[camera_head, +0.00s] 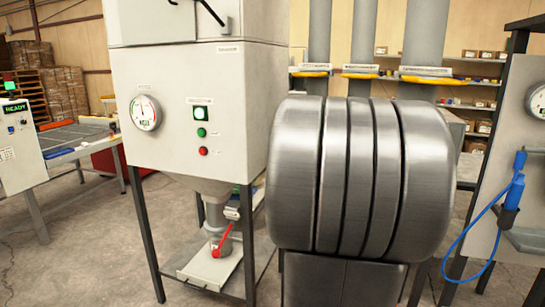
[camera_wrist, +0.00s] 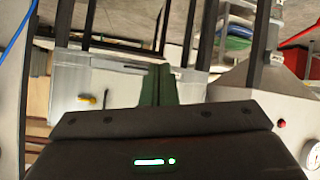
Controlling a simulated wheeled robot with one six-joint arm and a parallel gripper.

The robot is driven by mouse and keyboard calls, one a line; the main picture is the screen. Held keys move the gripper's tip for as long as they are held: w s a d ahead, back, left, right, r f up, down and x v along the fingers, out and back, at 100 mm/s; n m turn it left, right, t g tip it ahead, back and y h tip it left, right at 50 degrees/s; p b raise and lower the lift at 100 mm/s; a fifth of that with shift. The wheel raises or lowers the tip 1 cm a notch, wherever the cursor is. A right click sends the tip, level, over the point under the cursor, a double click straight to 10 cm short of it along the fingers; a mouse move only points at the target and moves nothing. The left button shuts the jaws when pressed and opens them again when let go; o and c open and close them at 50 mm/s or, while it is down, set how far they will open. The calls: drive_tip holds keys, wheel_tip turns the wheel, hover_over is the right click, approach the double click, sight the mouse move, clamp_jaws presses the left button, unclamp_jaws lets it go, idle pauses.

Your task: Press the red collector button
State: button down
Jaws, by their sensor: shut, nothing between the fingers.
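The red button (camera_head: 203,151) sits on the white front panel of the collector cabinet (camera_head: 165,150), below a green button (camera_head: 201,132) and a lit indicator (camera_head: 200,113). It also shows small at the right of the wrist view (camera_wrist: 282,124), where the scene appears upside down. My gripper (camera_wrist: 157,85) is shut and empty in the wrist view. Its dark fingers are to the left of the red button in that picture and apart from it. My gripper does not show in the head view.
A round gauge (camera_head: 145,112) is left of the buttons. A red valve handle (camera_head: 222,240) is under the cabinet's hopper, between its dark legs. A blue nozzle with a hose (camera_head: 515,180) hangs at the right. A workbench (camera_head: 75,135) stands at the left.

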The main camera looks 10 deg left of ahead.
drive_tip(key=w+d+r+m+t+h, duration=0.1)
drive_tip(key=w+d+r+t+h, duration=0.2)
drive_tip(key=w, duration=0.4)
drive_tip(key=w+d+r+m+t+h, duration=0.1)
drive_tip(key=w+d+r+t+h, duration=0.2)
drive_tip(key=w+r+h, duration=0.3)
drive_tip(key=shift+w+d+r+t+b, duration=0.15)
drive_tip(key=shift+w+d+t+b, duration=0.25)
drive_tip(key=shift+w+t, duration=0.3)
drive_tip(key=shift+s, duration=0.1)
